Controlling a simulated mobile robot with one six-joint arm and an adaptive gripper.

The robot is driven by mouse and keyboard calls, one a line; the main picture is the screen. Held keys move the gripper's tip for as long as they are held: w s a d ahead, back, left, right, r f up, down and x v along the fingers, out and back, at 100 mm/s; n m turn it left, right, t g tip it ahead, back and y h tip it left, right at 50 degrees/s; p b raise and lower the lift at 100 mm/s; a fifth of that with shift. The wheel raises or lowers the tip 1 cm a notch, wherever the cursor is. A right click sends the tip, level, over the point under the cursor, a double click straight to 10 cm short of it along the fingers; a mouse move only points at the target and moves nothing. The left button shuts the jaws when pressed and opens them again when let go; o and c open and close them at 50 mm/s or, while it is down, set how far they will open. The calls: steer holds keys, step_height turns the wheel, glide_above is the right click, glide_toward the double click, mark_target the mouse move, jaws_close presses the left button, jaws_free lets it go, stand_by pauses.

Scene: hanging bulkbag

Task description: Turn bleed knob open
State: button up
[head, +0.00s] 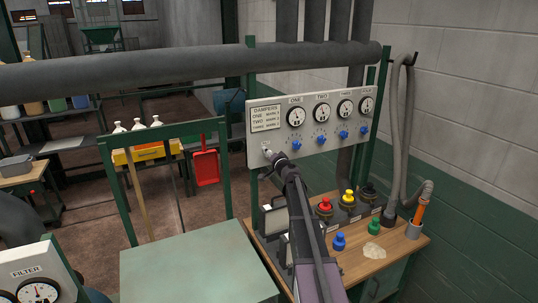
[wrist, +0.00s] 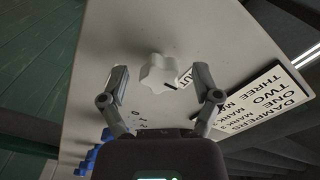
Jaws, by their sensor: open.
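A white lobed knob (wrist: 158,73) with a short dark mark on its rim sits on the pale panel (wrist: 105,35). The lettering beside it is mostly hidden, so I cannot read its name. My gripper (wrist: 162,80) is open, with one finger on each side of the knob. Gaps show between the fingers and the knob, and it is not gripped. In the head view my gripper (head: 272,157) is at the panel's lower left, below the dampers label (head: 265,117). The knob is small there and partly hidden by my gripper.
Several blue knobs (head: 321,140) sit under round gauges (head: 322,112) on the same panel, to the right. A thick grey pipe (head: 150,72) crosses above the panel. A grey hose (head: 391,130) hangs at right.

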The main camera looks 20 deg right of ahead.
steer(key=shift+w, duration=0.1)
jaws_close()
steer(key=shift+d, duration=0.1)
